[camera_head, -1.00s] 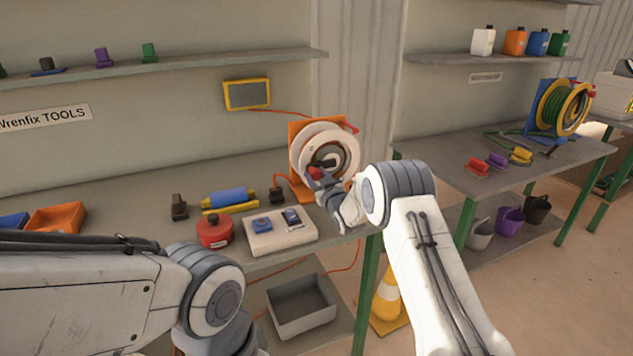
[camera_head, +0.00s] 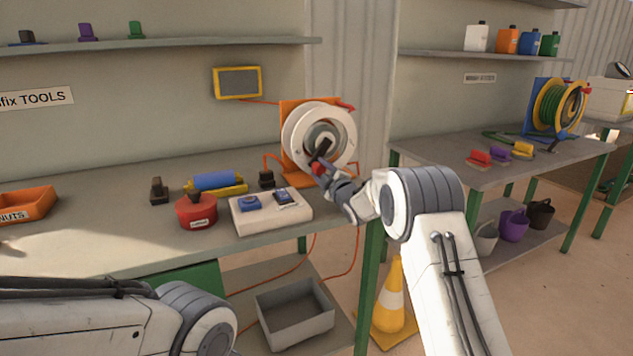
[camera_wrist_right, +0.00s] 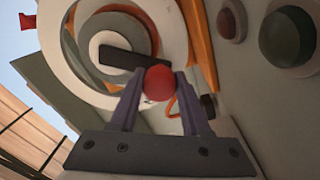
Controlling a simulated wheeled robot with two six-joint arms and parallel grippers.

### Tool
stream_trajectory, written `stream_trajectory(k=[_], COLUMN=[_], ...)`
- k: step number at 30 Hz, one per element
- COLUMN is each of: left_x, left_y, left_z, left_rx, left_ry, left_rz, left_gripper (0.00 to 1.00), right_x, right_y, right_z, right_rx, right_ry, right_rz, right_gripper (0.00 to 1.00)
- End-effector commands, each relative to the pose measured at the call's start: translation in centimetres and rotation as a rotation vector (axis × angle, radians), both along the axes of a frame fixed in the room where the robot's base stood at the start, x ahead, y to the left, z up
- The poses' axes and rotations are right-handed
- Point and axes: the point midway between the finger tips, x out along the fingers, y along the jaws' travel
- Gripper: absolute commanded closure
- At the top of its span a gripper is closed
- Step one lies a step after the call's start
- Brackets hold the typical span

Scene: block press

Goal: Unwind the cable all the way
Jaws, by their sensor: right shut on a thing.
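The white cable reel (camera_head: 341,122) stands on an orange stand (camera_head: 288,110) at the back right of the near bench. A dark crank arm (camera_head: 322,149) crosses its grey hub and ends in a red knob (camera_head: 317,169). My right gripper (camera_head: 325,173) is shut on the red knob, low on the reel's front. The right wrist view shows the knob (camera_wrist_right: 158,83) between both fingers. Orange cable (camera_head: 356,235) hangs below the bench. How much cable stays on the drum is hard to tell. My left arm shows at lower left; its gripper is outside the picture.
A beige control box (camera_head: 270,219) with blue parts, a red round canister (camera_head: 197,211) and a blue roller (camera_head: 215,181) stand left of the reel. A grey bin (camera_head: 294,322) is below, a traffic cone (camera_head: 391,300) on the floor. Another reel (camera_head: 553,105) stands on the right bench.

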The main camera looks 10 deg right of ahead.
Motion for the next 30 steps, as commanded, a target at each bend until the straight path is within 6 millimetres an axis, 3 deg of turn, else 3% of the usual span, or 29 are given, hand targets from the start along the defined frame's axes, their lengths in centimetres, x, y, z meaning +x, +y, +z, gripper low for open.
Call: stream_trajectory(k=[1, 9, 28, 29, 30], left_x=[0.0, 0.0, 0.0, 0.0, 0.0], left_y=[0.0, 0.0, 0.0, 0.0, 0.0], left_z=[-1.2, -2.9, -3.3, -3.3, -3.3], left_rx=[0.000, 0.000, 0.000, 0.000, 0.000], left_ry=[0.000, 0.000, 0.000, 0.000, 0.000], left_rz=[0.000, 0.000, 0.000, 0.000, 0.000], left_gripper=[0.50, 0.50, 0.50, 0.50, 0.50], right_x=[0.1, 0.3, 0.4, 0.4, 0.4], right_y=[-0.5, -1.2, -1.5, -1.5, -1.5], right_z=[-0.6, -0.8, -0.7, -0.7, -0.7], right_rx=[-0.029, -0.152, -0.199, -0.199, -0.199], right_ry=[-0.011, -0.044, -0.055, -0.055, -0.055], right_rz=[-0.005, -0.004, -0.003, -0.003, -0.003], right_gripper=[1.00, 1.00, 1.00, 0.50, 0.34])
